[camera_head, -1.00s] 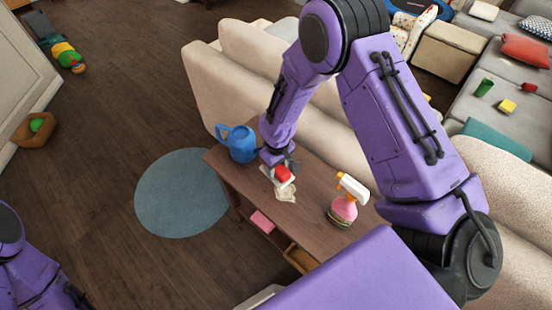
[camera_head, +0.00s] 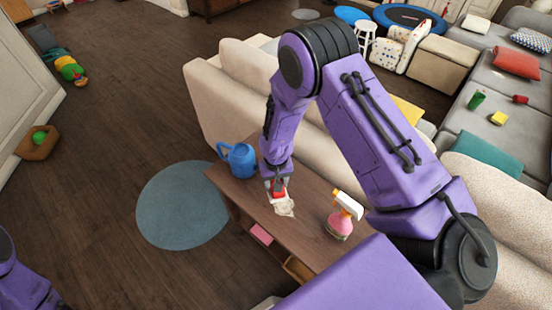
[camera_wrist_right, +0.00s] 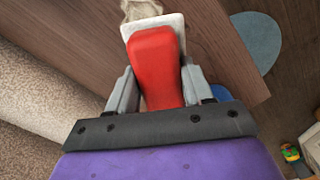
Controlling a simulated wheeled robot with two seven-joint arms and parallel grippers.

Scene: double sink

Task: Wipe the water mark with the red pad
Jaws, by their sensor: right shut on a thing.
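The red pad (camera_head: 279,189) has a red handle and a white base. My right gripper (camera_head: 275,184) is shut on its handle, above the wooden table (camera_head: 315,234). In the right wrist view, the red handle (camera_wrist_right: 155,65) is between the fingers of the right gripper (camera_wrist_right: 158,88), with the white base (camera_wrist_right: 174,22) beyond. The pale, irregular water mark (camera_head: 286,210) is on the tabletop right by the pad; the base hides part of it. It also shows at the top edge of the wrist view (camera_wrist_right: 138,9). Whether the base touches the table is unclear. My left gripper is out of view.
A blue watering can (camera_head: 238,161) stands at the table's left end. A pink spray bottle (camera_head: 341,222) with a white and orange head stands right of the mark. A beige sofa (camera_head: 228,98) backs the table. A round blue rug (camera_head: 183,205) lies on the floor.

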